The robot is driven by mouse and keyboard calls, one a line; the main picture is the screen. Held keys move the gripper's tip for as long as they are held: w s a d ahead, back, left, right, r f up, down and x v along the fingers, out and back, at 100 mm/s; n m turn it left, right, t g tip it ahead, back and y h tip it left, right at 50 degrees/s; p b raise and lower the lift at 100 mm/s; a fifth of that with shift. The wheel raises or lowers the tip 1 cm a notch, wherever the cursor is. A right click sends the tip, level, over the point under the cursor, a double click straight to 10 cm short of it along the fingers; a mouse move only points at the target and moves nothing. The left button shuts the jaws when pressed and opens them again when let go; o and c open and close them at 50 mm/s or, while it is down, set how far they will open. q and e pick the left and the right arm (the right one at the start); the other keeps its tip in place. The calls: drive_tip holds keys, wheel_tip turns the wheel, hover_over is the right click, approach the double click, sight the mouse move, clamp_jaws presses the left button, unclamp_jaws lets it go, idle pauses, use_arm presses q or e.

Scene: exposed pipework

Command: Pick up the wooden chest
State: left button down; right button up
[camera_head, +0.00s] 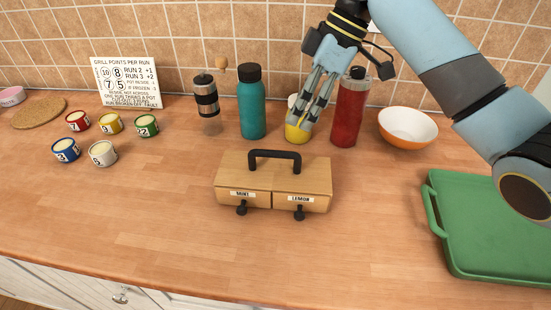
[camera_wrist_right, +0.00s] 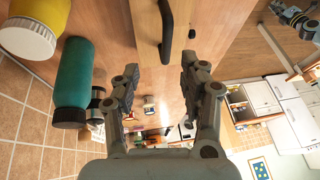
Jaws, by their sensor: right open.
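The wooden chest (camera_head: 232,184) stands upright on the counter in the middle of the head view. It has two drawers labelled MINT and LEMON with dark knobs, and a black arched handle (camera_head: 274,154) on top. My right gripper (camera_head: 309,112) is open and empty, behind and above the chest's right side, in front of a yellow-bottomed container. In the right wrist view the chest (camera_wrist_right: 148,25) and its handle (camera_wrist_right: 167,30) lie beyond the open fingers (camera_wrist_right: 160,72), apart from them. A small blue-grey part at that view's top right looks like my left arm; its jaws are unclear.
A teal bottle (camera_head: 251,105), a grinder (camera_head: 206,98) and a red bottle (camera_head: 348,110) stand behind the chest. An orange bowl (camera_head: 407,128) and a green tray (camera_head: 490,268) are to the right. Several small tins are at the left. The counter before the chest is clear.

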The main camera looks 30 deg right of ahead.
sight(276, 151)
drive_tip(key=x, duration=0.4)
drive_tip(key=shift+s+a+f, duration=0.1)
drive_tip(key=shift+s+a, duration=0.05)
drive_tip(key=shift+a, duration=0.2)
drive_tip(key=shift+a+f, duration=0.1)
drive_tip(key=shift+f, duration=0.25)
drive_tip(key=p+x, duration=0.1)
drive_tip(key=x, duration=0.1)
drive_tip(key=a+p+x, duration=0.1)
drive_tip(key=x, duration=0.2)
drive_tip(key=shift+r, duration=0.15)
use_arm(q)
drive_tip(key=shift+s+a+r, duration=0.1)
drive_tip(key=shift+s+r, duration=0.1)
drive_tip(key=shift+r, duration=0.25)
drive_tip(key=shift+s+a+r, duration=0.1)
drive_tip(key=shift+s+r, duration=0.05)
drive_tip(key=shift+r, duration=0.3)
use_arm(e)
drive_tip(key=shift+c, duration=1)
use_arm(q)
drive_tip(key=shift+s, duration=0.3)
use_arm(e)
clamp_jaws()
